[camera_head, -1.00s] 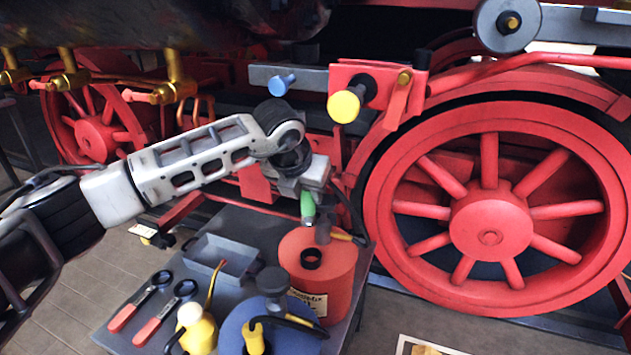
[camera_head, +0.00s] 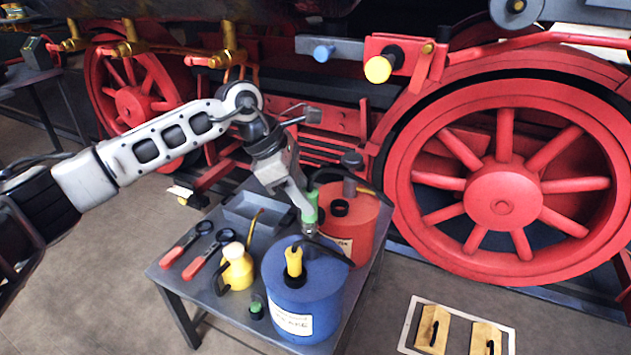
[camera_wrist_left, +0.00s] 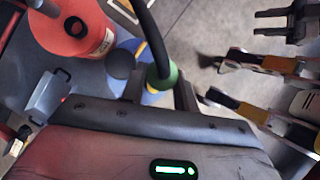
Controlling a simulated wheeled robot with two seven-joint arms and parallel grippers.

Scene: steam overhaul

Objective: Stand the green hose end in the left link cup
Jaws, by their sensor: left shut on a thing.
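My left gripper (camera_head: 308,202) is shut on the green hose end (camera_head: 311,198), with its metal tip pointing down. It hangs by the rear of the blue drum and left of the red drum's black ring; I cannot tell its clearance. In the left wrist view the green collar (camera_wrist_left: 165,77) sits between the fingers, with the black hose (camera_wrist_left: 155,35) running up from it. A small dark cup with a green spot (camera_head: 257,307) stands at the table's front. I cannot tell which cup is the left link cup. The right gripper is not identifiable.
The grey table (camera_head: 185,273) holds the blue drum (camera_head: 322,293) with a yellow hose end (camera_head: 294,262), the red drum (camera_head: 362,218), a yellow oil can (camera_head: 237,270), red-handled tools (camera_head: 186,246) and a grey tray (camera_head: 235,221). The red wheel (camera_head: 568,240) stands right.

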